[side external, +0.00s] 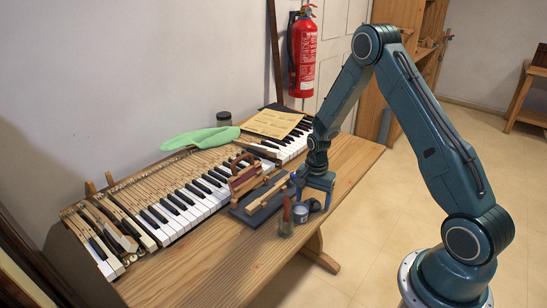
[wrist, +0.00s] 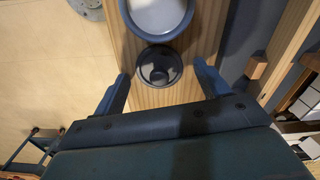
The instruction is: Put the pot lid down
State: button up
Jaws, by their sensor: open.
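The pot lid (wrist: 160,68) is a small dark round disc with a knob. It lies flat on the wooden table beside a blue-grey pot (wrist: 159,14) with a pale round inside. In the side view the lid (side external: 315,206) shows only partly, just right of the pot (side external: 300,214). My gripper (wrist: 161,80) is open, with one finger on each side of the lid and gaps visible between fingers and lid. In the side view my gripper (side external: 314,186) is low over the table's front edge, above the lid. I cannot tell its exact height.
A brown-red upright item (side external: 286,219) stands left of the pot. A dark board with wooden strips (side external: 262,198) lies behind, by the piano keys (side external: 190,200). The table's front left (side external: 200,265) is clear.

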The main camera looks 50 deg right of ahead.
jog(key=shift+r, duration=0.1)
notch_tip(320, 180, up, 12)
dwell(0.8)
jog(key=shift+r, duration=0.15)
dwell(0.3)
notch_tip(320, 180, up, 8)
jog(key=n+t, duration=0.1)
jog(key=n, duration=0.2)
send_over(313, 199)
jog(key=s+a, duration=0.2)
jog(key=a, duration=0.2)
jog(key=s+a+r+n+t, duration=0.2)
jog(key=s+a+r+n, duration=0.35)
jog(key=r, duration=0.25)
jog(key=s+a+r+n+t, duration=0.1)
jog(key=s+a+r+n, duration=0.1)
jog(key=s, duration=0.5)
jog(key=s+a+r+n+t, duration=0.1)
jog(key=s+a+r+n, duration=0.1)
jog(key=s+a+n, duration=0.2)
jog(key=s+n, duration=0.1)
jog(key=s, duration=0.2)
jog(key=shift+a+r+t, duration=0.25)
jog(key=shift+r+t, duration=0.05)
